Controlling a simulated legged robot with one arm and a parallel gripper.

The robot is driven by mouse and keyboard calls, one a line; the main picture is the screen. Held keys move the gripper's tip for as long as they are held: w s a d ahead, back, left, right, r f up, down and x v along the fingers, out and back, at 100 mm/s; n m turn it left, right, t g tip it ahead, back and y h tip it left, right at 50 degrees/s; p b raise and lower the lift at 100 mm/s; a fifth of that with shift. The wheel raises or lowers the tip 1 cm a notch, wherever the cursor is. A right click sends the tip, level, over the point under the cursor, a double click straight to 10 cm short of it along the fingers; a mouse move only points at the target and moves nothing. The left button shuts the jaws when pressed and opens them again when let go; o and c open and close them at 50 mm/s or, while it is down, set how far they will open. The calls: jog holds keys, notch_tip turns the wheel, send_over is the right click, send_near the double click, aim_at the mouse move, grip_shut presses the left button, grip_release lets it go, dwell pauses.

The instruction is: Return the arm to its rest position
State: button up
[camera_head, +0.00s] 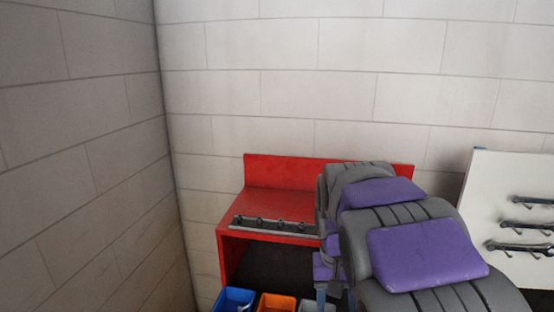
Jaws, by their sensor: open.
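My arm, with grey ribbed links and purple pads, rises from the bottom right corner toward the middle of the picture. It stands in front of the right part of a red workbench (202,249). Smaller grey and purple parts show low beside its left edge, partly covered by the larger links. I cannot make out any gripper fingers; the arm's end is hidden behind the links or outside the picture. No held object shows.
A grey rail with several knobs (275,226) lies along the bench's front. Below are a blue bin (233,299), an orange bin (277,303) and a grey bin. A white panel (490,190) with hooked racks (530,226) stands right. Block walls close the left and back.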

jog(key=s+d+f, duration=0.1)
jog(key=s+f, duration=0.3)
jog(key=s, duration=1)
jog(key=s+f+n+g, duration=0.1)
jog(key=s+f, duration=0.2)
jog(key=s, duration=1.1)
jog(key=shift+d+f+y+b, duration=0.3)
jog(key=shift+d+f+b, duration=0.1)
jog(key=shift+b, duration=0.05)
